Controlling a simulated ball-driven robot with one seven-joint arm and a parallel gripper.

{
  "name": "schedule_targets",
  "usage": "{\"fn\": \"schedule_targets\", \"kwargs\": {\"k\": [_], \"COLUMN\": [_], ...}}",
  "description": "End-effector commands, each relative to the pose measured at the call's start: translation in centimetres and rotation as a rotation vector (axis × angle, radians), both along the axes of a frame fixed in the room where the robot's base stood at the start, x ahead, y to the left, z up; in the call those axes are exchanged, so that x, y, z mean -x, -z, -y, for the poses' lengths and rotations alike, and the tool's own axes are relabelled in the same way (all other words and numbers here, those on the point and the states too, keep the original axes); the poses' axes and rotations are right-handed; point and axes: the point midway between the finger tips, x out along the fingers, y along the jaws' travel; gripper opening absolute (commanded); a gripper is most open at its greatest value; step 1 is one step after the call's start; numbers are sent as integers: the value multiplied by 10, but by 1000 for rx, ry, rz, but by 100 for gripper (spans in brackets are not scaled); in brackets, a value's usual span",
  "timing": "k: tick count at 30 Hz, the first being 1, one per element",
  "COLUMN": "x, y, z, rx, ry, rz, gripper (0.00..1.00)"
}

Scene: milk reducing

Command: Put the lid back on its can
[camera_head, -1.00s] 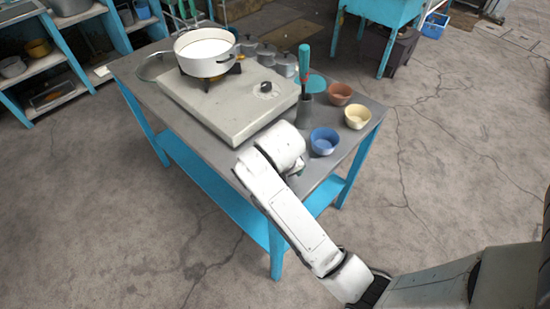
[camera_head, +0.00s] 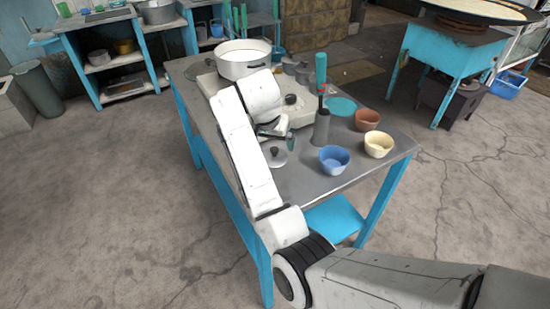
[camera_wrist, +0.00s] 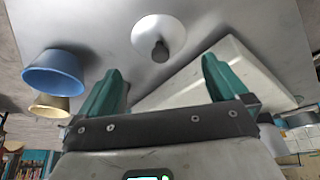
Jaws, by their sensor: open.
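A small round metal lid (camera_head: 277,156) with a dark knob lies flat on the grey table, on the near side of the stove. In the wrist view the lid (camera_wrist: 158,30) is beyond my fingertips, centred between them, with its knob towards me. My gripper (camera_wrist: 162,75) has its teal fingers wide apart with nothing between them. In the head view my gripper (camera_head: 284,136) is just above the lid, partly hidden by my arm. Several small grey cans (camera_head: 303,73) stand behind the stove; I cannot tell which one is uncovered.
A white pot (camera_head: 244,66) sits on the stove (camera_head: 214,86). A utensil holder (camera_head: 321,128) with a green-handled tool stands right of the lid. Blue (camera_head: 334,159), cream (camera_head: 378,145) and brown (camera_head: 367,119) bowls are at the table's right.

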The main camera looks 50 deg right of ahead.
Motion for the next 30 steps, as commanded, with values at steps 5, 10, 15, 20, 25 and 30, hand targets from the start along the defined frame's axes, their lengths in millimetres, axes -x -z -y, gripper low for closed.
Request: {"fn": "schedule_targets", "kwargs": {"k": [5,10,15,20,25,30], "x": [-2,-6,-11,-13,-13,-13], "y": [14,30,52,61,61,61], "z": [5,12,21,24,24,24], "rx": [0,-1,-1,0,0,0], "ry": [1,1,-1,-1,0,-1], "rz": [0,-3,-2,0,1,0], "gripper": [100,100,100,100,100,88]}}
